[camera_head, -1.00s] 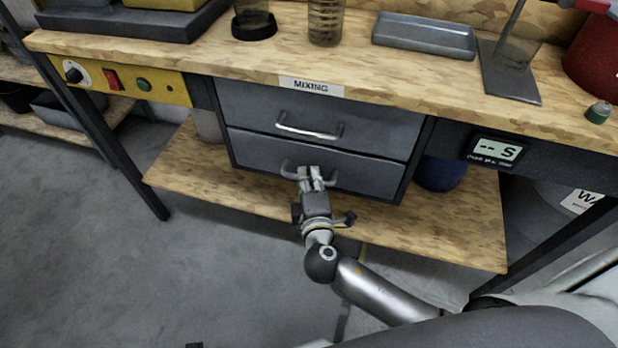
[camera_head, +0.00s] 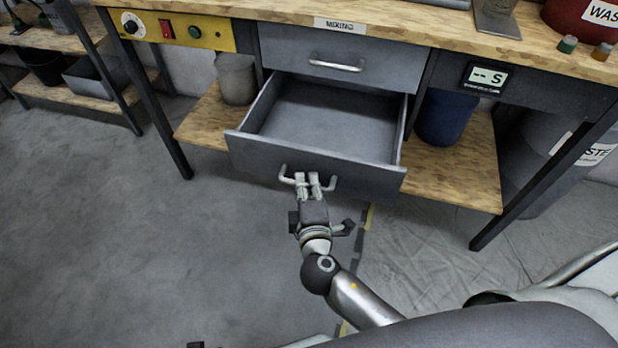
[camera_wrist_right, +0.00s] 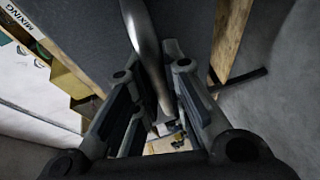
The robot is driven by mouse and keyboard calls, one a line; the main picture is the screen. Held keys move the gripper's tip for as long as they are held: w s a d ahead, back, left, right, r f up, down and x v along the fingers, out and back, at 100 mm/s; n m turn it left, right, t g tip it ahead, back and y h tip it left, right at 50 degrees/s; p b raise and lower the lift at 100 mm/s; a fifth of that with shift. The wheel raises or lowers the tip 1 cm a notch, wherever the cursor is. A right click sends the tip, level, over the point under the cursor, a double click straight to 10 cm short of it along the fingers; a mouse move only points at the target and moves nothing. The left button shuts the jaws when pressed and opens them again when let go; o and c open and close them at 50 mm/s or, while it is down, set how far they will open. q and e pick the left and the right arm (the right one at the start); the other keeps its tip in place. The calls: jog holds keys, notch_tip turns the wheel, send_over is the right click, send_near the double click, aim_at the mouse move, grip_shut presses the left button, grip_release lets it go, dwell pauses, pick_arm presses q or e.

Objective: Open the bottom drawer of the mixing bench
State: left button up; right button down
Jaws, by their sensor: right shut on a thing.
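The mixing bench (camera_head: 400,27) has two grey drawers under its wooden top. The bottom drawer (camera_head: 255,153) is pulled well out, and its inside looks empty. The top drawer (camera_head: 385,62) is closed. My right gripper (camera_head: 307,180) is shut on the bottom drawer's handle (camera_head: 287,179), at the middle of the drawer front. In the right wrist view the silver handle (camera_wrist_right: 146,50) runs between the fingers of the gripper (camera_wrist_right: 160,105). My left gripper is not in view.
A lower wooden shelf (camera_head: 455,165) holds a grey pot (camera_head: 236,78) left of the drawers and a blue bin (camera_head: 443,117) right of them. Bench legs (camera_head: 150,100) stand at both sides. The floor at left is clear.

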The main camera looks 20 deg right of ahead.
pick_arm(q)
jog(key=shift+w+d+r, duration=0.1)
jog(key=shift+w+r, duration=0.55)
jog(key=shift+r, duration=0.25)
pick_arm(e)
jog(key=shift+s+a, duration=0.65)
jog(key=shift+s, duration=0.3)
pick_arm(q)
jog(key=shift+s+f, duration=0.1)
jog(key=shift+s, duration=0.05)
pick_arm(e)
jog(key=c, duration=1.8)
grip_release()
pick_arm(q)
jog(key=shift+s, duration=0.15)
pick_arm(e)
jog(key=shift+o, duration=0.2)
jog(key=v, duration=1.2)
